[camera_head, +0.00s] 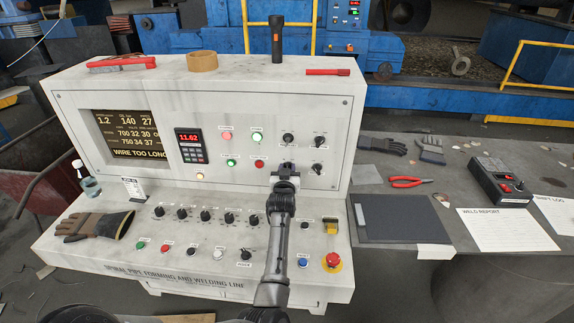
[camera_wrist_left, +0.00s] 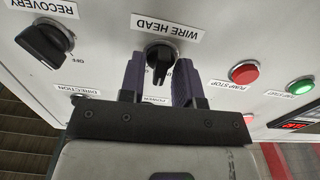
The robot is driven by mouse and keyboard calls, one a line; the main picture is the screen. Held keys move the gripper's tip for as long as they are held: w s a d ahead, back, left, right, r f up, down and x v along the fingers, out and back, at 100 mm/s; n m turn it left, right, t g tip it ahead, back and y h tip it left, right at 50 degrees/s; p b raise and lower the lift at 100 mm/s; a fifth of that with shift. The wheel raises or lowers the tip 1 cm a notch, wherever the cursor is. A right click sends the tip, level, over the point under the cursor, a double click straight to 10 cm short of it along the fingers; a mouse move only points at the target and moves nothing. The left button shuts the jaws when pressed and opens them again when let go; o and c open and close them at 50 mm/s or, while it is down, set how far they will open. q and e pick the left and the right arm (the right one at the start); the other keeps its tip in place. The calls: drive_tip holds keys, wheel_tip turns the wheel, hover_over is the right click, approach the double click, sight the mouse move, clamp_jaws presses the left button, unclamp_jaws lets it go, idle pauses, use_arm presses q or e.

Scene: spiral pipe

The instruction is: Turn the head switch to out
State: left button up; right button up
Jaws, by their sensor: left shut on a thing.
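The head switch (camera_wrist_left: 159,51) is a black rotary knob on the white panel, under a label reading WIRE HEAD that appears upside down in the left wrist view. Its grip bar runs roughly up and down in that view. My left gripper (camera_wrist_left: 157,78) has one finger on each side of the knob and is shut on it. In the head view my left gripper (camera_head: 286,174) reaches up to the lower knob row and hides the switch. Any OUT marking is not readable. My right gripper is not in view.
The RECOVERY knob (camera_wrist_left: 45,43) and a red pump stop button (camera_wrist_left: 244,72) flank the switch. The power knob (camera_head: 288,138) sits above it. Below is a sloped console with several knobs and a red emergency button (camera_head: 332,262). A glove (camera_head: 97,224) lies at left.

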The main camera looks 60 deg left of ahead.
use_arm(q)
drive_tip(key=shift+f+m+p, duration=0.1)
drive_tip(key=shift+m+p, duration=0.8)
drive_tip(key=shift+m, duration=2.3)
drive_tip(key=o, duration=0.6)
drive_tip(key=shift+w, duration=0.1)
drive_tip(key=shift+c, duration=0.2)
drive_tip(key=p+v, duration=0.1)
drive_tip(key=v, duration=1.3)
